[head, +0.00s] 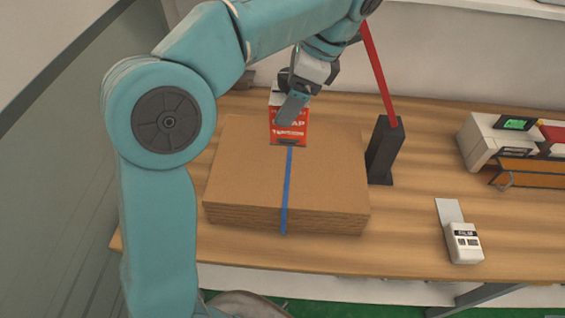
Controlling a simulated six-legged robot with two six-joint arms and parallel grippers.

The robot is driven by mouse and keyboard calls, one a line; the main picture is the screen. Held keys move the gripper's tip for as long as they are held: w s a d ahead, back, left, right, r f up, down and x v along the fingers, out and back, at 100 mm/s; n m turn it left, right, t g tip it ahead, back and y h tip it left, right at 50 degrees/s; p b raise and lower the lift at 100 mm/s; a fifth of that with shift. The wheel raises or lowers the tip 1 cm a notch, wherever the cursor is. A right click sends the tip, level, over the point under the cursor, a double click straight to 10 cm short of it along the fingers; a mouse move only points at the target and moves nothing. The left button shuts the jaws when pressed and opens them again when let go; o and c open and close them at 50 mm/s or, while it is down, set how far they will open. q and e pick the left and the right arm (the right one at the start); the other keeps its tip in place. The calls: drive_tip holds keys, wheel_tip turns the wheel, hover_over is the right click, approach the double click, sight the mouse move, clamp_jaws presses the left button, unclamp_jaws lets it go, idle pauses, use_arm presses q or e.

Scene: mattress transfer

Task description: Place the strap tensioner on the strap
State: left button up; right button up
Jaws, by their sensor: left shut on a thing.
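The strap tensioner (289,133) is a red and white box-like piece with white lettering, partly covered by my gripper. My left gripper (292,108) is shut on it from above. The blue strap (286,190) runs down the middle of a stack of flat brown cardboard (240,175) and over its front edge. The tensioner is at the far part of the stack, in line with the strap, and covers the strap's far end in this view. I cannot tell whether it touches the strap or hangs just above it. My right gripper is not in view.
The stack lies on a wooden table (410,240). A dark stand (384,150) with a red bar is right of the stack. A white device (463,241) lies at the front right, and a white machine (490,140) with a green screen stands at the back right.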

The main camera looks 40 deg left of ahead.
use_arm(q)
wheel_tip(320, 180, down, 16)
drive_tip(key=shift+w+a+r+b, duration=0.1)
drive_tip(key=shift+w+a+b, duration=0.05)
drive_tip(key=shift+b, duration=0.5)
drive_tip(key=shift+s, duration=0.2)
